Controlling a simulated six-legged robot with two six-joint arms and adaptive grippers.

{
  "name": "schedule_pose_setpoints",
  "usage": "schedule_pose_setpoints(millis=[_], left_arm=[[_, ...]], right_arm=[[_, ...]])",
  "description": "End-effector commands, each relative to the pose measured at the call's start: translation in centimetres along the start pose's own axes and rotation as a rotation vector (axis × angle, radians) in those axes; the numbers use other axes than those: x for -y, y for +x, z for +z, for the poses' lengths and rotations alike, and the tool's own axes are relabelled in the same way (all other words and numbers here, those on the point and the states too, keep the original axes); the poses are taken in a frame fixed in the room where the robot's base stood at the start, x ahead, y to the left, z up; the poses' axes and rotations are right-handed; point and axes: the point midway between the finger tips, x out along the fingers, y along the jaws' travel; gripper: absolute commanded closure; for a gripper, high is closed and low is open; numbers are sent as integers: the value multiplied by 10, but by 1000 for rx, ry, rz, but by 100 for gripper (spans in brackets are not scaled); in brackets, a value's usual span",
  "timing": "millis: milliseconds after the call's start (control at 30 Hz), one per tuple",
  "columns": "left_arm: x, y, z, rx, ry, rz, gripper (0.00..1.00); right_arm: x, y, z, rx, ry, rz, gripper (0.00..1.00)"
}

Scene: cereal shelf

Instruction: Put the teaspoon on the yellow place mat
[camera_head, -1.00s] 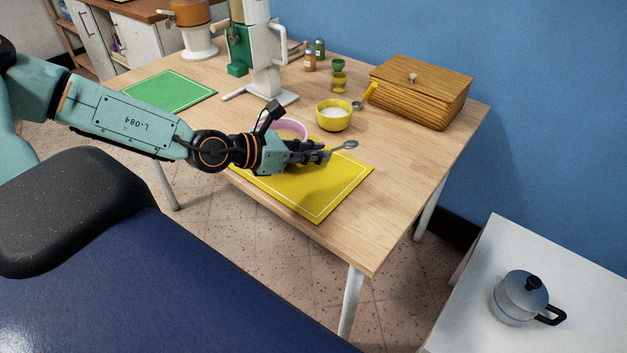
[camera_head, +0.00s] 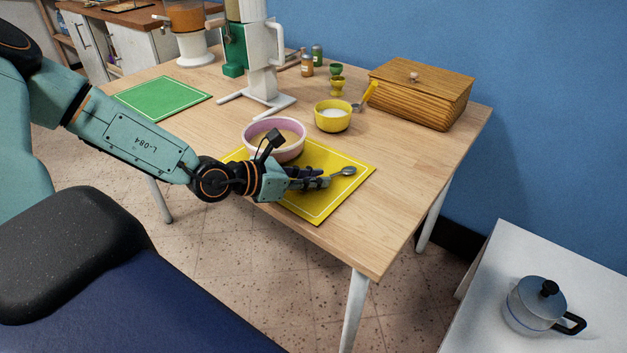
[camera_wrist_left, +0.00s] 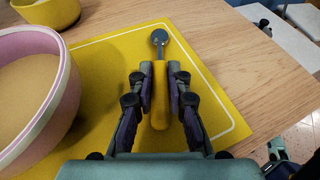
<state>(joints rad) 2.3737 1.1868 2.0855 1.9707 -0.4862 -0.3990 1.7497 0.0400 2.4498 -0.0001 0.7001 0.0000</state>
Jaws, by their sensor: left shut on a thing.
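The teaspoon (camera_head: 347,171) has a grey metal bowl and a yellow handle. In the left wrist view the teaspoon (camera_wrist_left: 160,38) points away from me, its handle between the two fingers. My left gripper (camera_head: 324,181) is shut on the handle, and its fingers also show in the left wrist view (camera_wrist_left: 160,80). The yellow place mat (camera_head: 317,211) with a white border line lies on the table below the gripper and spoon. The mat fills much of the left wrist view (camera_wrist_left: 103,73). I cannot tell whether the spoon touches the mat.
A pink bowl (camera_head: 252,141) stands at the mat's far left edge, close to my gripper. A yellow bowl (camera_head: 333,122) stands behind. A wooden box (camera_head: 420,95) and a green mat (camera_head: 160,97) are farther off. The table's right front is clear.

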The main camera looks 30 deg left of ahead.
Motion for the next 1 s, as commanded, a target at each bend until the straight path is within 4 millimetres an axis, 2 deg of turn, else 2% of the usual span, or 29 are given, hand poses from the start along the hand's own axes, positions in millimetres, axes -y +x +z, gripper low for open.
schedule_pose_setpoints(millis=[200, 233, 500, 800, 1000], left_arm=[[0, 2, -4, 0, 0, 0, 100], [0, 1, -3, 1, 0, 0, 81], [0, 1, -3, 0, 0, 0, 60], [0, 0, -1, 1, -1, 0, 60], [-1, -10, 4, 3, -4, 2, 60]], right_arm=[[0, 3, 0, 0, 0, 0, 60], [0, 3, 0, 0, 0, 0, 60], [0, 2, 0, 0, 0, 0, 60], [0, 1, 0, 0, 0, 0, 60], [0, -14, 0, 0, 0, 0, 60]])
